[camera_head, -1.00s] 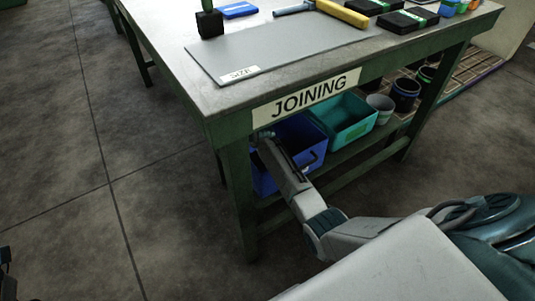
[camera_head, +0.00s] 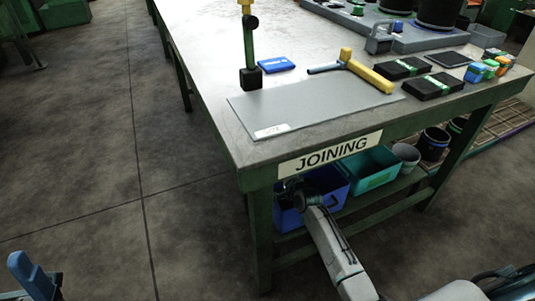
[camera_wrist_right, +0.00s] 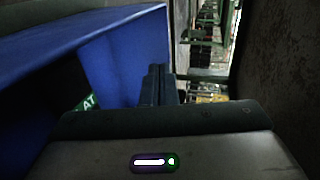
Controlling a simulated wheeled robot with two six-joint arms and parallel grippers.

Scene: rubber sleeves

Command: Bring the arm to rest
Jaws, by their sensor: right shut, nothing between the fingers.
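My right arm reaches in from the bottom right, toward the lower shelf of the table marked JOINING. Its dark right gripper (camera_head: 293,190) is in front of the blue bin (camera_head: 335,199), below the table's edge. In the right wrist view, the dark fingers (camera_wrist_right: 160,84) are together with nothing between them, and the blue bin (camera_wrist_right: 120,60) fills the left side close by. Whether the gripper touches the bin I cannot tell. Part of my left gripper (camera_head: 35,277) shows at the lower left, over the floor; its fingertips are not clear.
A teal bin (camera_head: 372,170) and dark cups stand on the shelf. The floor at left is clear.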

